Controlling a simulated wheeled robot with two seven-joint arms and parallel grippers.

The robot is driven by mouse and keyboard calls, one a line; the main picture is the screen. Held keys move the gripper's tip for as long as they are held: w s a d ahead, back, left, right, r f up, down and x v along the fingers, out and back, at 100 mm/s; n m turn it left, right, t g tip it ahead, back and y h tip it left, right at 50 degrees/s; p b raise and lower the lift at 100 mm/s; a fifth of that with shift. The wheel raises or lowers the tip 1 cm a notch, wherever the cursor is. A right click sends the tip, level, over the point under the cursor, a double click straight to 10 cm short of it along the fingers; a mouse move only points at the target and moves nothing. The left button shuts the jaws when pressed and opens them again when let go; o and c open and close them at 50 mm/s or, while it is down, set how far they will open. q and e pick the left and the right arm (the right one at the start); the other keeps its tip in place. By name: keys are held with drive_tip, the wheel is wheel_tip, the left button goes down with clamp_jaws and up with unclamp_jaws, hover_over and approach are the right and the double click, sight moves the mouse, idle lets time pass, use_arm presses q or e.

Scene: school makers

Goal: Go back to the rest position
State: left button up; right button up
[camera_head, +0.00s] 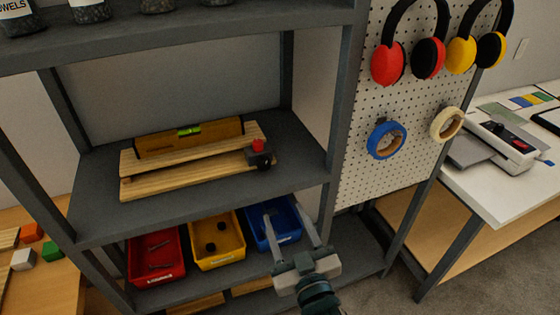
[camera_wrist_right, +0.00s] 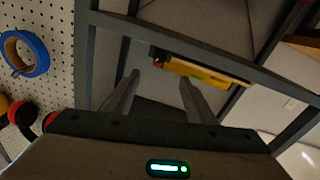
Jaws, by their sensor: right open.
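My right gripper (camera_head: 290,232) is open and empty in the head view. It is in front of the shelf unit's lower right part, its fingers overlapping the blue bin (camera_head: 287,221) in the picture. In the right wrist view its two fingers (camera_wrist_right: 158,95) are spread apart with nothing between them. My left gripper is not in view.
A grey shelf (camera_head: 300,165) holds wooden boards (camera_head: 140,184) and a yellow level (camera_head: 175,139). Red (camera_head: 158,275) and yellow (camera_head: 228,257) bins stand below. A pegboard (camera_head: 360,185) with earmuffs and tape rolls is at the right, beside a white table (camera_head: 490,195).

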wheel_tip(320, 180, down, 21)
drive_tip(key=g, duration=0.4)
drive_tip(key=s+d+f+g+h, duration=0.1)
drive_tip(key=s+d+f+g, duration=0.15)
drive_tip(key=f, duration=0.55)
drive_tip(key=s+d+f+g, duration=0.1)
drive_tip(key=s+f, duration=0.2)
drive_tip(key=f, duration=0.5)
drive_tip(key=s+d+f+g+h, duration=0.1)
drive_tip(key=s+d+f, duration=0.15)
drive_tip(key=f, duration=0.55)
drive_tip(key=s+d+f+g+h, duration=0.1)
drive_tip(key=s+d+f+g, duration=0.4)
drive_tip(key=s+f, duration=0.95)
drive_tip(key=s+d+f, duration=0.3)
drive_tip(key=s, duration=0.3)
drive_tip(key=s+d+f+m+g, duration=0.1)
drive_tip(key=s+d+f, duration=0.2)
drive_tip(key=s, duration=0.4)
drive_tip(key=s+d+f+m+g+h, duration=0.1)
drive_tip(key=s+d+f, duration=0.2)
drive_tip(key=s, duration=0.3)
drive_tip(key=shift+s+d+f, duration=0.2)
drive_tip(key=shift+s+d, duration=0.1)
drive_tip(key=shift+s, duration=0.05)
drive_tip(key=shift+g, duration=0.25)
